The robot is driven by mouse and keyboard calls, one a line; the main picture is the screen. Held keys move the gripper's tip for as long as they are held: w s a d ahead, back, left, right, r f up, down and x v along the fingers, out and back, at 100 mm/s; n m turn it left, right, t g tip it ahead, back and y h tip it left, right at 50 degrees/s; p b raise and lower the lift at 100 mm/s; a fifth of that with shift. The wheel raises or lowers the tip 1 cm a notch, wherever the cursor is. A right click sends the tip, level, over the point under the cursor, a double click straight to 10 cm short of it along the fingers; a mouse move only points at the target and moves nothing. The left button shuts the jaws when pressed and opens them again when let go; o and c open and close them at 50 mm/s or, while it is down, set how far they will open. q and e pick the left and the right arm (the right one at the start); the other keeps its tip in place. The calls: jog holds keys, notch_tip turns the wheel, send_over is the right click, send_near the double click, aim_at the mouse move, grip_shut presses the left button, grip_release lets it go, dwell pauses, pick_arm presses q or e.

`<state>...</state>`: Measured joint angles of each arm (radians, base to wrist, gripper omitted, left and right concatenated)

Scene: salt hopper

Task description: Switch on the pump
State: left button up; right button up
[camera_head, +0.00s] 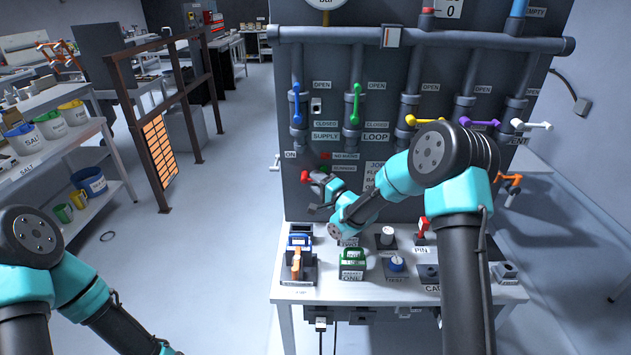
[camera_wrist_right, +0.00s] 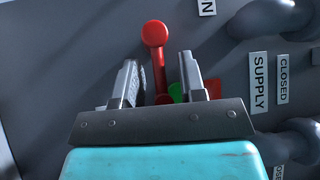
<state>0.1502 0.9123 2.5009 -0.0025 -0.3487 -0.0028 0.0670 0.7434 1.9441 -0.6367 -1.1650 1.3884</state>
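A red lever with a round knob (camera_wrist_right: 154,34) stands out from the grey panel. In the wrist view it shows between the two fingers of my right gripper (camera_wrist_right: 158,62), with its knob past the fingertips. The fingers are apart, with a gap on each side of the lever. In the head view the red knob (camera_head: 305,176) shows at the panel's lower left, below the ON label (camera_head: 290,155), and my right gripper (camera_head: 316,192) is close to it. My left gripper is out of view; only its arm shows at lower left.
Red and green indicators (camera_head: 324,168) sit beside the lever. Coloured valve handles, such as the blue one (camera_head: 296,103), line the pipes above. A table (camera_head: 400,293) with several small fixtures stands below.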

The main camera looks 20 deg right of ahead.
jog(key=shift+w+a, duration=0.2)
jog(key=shift+w, duration=0.1)
jog(key=shift+c, duration=0.3)
grip_shut()
jog(key=shift+r+n+g, duration=0.3)
jog(key=shift+n+g, duration=0.2)
jog(key=shift+a+r+n+g+h, duration=0.1)
jog(key=shift+r+n+g+h, duration=0.4)
jog(key=shift+n+g, duration=0.35)
jog(key=shift+w+a+r+n+g+h, duration=0.1)
jog(key=shift+r+n+g+h, duration=0.1)
jog(key=shift+n+g+h, duration=0.25)
jog(key=shift+a+r+n+g+h, duration=0.15)
jog(key=shift+n+g+h, duration=0.15)
jog(key=shift+n, duration=0.2)
